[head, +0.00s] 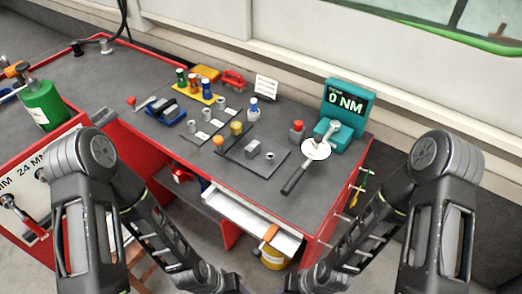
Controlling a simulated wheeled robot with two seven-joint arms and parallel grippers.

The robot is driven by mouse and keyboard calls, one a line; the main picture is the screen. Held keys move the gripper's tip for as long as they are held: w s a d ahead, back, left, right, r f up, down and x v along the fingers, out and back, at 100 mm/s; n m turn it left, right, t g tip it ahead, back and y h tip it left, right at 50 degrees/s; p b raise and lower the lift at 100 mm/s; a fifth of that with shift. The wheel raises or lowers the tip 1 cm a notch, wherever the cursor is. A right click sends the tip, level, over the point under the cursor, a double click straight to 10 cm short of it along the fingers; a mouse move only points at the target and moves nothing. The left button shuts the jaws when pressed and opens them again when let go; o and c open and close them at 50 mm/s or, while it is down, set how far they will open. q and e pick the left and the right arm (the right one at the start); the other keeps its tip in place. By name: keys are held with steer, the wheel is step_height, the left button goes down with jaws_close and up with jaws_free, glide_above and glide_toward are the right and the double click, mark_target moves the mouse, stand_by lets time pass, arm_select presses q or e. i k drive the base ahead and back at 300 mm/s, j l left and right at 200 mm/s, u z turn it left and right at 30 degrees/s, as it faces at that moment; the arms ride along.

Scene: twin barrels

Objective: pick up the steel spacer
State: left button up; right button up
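Several small grey metal cylinders on the workbench could be the steel spacer, and I cannot tell which one it is. Three grey cylinders stand in a slanted row beside white labels: a far one (221,102), a middle one (207,114) and a near one (193,126). Another small grey ring-like cylinder (270,157) stands on the dark mat (238,154), to the right of a grey block (253,148). My two arms reach down to the bottom edge of the head view. Neither gripper shows in the picture.
The workbench (305,195) has a red edge. A torque wrench (297,178) lies near a teal display (344,112) reading 0 NM. A yellow rack (203,97) holds coloured bottles at the back. A white drawer (245,218) stands open below the front edge.

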mark_target(252, 148)
steer(key=l, duration=0.75)
steer(key=k+l+u, duration=0.1)
steer(key=l, duration=0.6)
steer(key=k+l, duration=0.15)
steer(key=l, duration=0.55)
steer(key=i+l+u, duration=0.05)
